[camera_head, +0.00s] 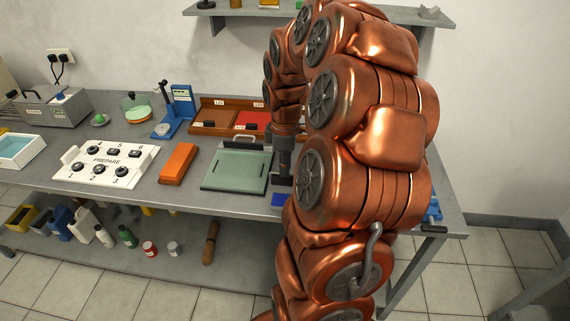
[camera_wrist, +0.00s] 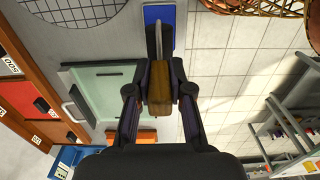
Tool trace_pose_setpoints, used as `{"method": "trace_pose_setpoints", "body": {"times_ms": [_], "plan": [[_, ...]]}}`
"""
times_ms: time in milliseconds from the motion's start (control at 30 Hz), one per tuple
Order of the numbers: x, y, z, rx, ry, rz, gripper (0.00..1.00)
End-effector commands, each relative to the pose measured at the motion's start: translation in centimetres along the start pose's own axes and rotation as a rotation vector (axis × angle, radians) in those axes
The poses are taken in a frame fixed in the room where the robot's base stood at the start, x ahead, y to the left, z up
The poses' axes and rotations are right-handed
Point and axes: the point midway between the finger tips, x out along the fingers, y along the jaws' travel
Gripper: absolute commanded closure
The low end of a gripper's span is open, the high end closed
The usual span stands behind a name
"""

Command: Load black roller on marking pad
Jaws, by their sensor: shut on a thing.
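My gripper (camera_wrist: 158,92) is shut on the brown wooden handle (camera_wrist: 159,104) of a roller. A shiny metal rod runs forward from the handle, beside a dark roller head (camera_wrist: 166,42). In the wrist view the head overlaps the near part of a blue pad (camera_wrist: 165,14); I cannot tell whether it touches. In the head view the blue pad (camera_head: 280,200) lies at the bench's front edge, partly hidden by my arm. My gripper (camera_head: 282,181) is just above and behind it, and the roller is hard to make out there.
A green plate in a frame (camera_head: 236,170) lies left of the blue pad. An orange block (camera_head: 178,163) and a white numbered board (camera_head: 104,165) lie farther left. A wooden tray (camera_head: 207,121) stands behind. The bench edge (camera_wrist: 184,45) is close to the pad.

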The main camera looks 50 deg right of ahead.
Motion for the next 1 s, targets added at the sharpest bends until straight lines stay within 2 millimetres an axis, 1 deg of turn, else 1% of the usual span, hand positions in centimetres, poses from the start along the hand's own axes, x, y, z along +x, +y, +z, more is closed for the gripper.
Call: {"method": "trace_pose_setpoints", "body": {"times_ms": [167,700,833,1000], "plan": [[0.5,0.0,0.2,0.001,0.0,-0.001,1.0],[5.3,0.1,0.3,0.005,0.0,-0.001,1.0],[5.9,0.1,0.3,0.004,0.001,0.0,1.0],[6.0,0.1,0.3,0.004,0.001,0.001,1.0]]}}
